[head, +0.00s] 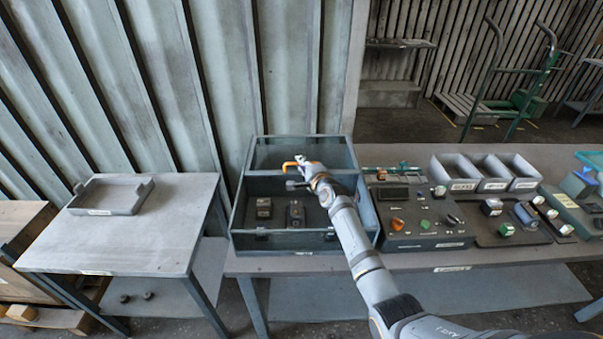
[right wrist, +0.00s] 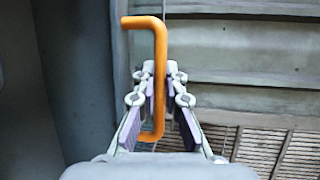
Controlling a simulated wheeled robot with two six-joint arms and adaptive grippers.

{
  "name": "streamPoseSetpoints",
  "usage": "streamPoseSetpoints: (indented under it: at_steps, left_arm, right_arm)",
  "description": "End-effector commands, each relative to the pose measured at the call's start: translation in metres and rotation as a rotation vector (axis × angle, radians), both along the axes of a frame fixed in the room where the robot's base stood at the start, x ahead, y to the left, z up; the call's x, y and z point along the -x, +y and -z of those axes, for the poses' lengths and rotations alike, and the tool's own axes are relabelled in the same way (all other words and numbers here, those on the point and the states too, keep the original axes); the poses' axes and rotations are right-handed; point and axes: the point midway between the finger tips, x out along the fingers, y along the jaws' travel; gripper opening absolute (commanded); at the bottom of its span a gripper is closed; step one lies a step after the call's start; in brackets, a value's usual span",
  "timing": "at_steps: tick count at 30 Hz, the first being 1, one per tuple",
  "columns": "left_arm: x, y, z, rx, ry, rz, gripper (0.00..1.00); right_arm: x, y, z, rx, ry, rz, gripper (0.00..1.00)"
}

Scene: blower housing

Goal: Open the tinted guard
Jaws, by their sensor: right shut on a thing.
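The tinted guard (head: 272,152) is a dark see-through panel in a grey frame at the back of the open-topped housing (head: 240,222) in the head view. It stands raised, and the inside of the housing shows below it. Its orange handle (head: 291,165) is a bent bar, seen large in the right wrist view (right wrist: 159,60). My right gripper (head: 303,168) is at the handle, with its fingers (right wrist: 160,82) shut on either side of the bar. The arm hides part of the housing's right side. My left gripper is not in view.
Small dark blocks (head: 264,208) sit inside the housing. A control panel (head: 420,222) with knobs and buttons stands right of it, with grey bins (head: 455,172) behind. A side table (head: 130,240) with a tray (head: 112,196) stands at left, mostly clear. A corrugated wall is behind.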

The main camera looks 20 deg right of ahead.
Motion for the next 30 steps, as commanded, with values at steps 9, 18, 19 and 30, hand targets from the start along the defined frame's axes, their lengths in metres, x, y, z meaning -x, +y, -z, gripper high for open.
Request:
streamPoseSetpoints:
  at_steps: [9,18,19,30]
  left_arm:
    - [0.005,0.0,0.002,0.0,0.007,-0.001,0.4]
    - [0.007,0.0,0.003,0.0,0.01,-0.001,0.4]
    - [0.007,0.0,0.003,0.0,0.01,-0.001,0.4]
    - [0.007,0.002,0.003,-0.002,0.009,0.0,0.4]
  right_arm:
    - [-0.003,-0.001,0.002,0.001,0.005,0.0,0.0]
    - [-0.003,-0.001,0.002,0.001,0.005,0.0,0.21]
    - [-0.003,-0.001,0.002,0.001,0.005,0.0,0.21]
    - [0.01,-0.002,0.001,0.001,0.005,-0.002,0.21]
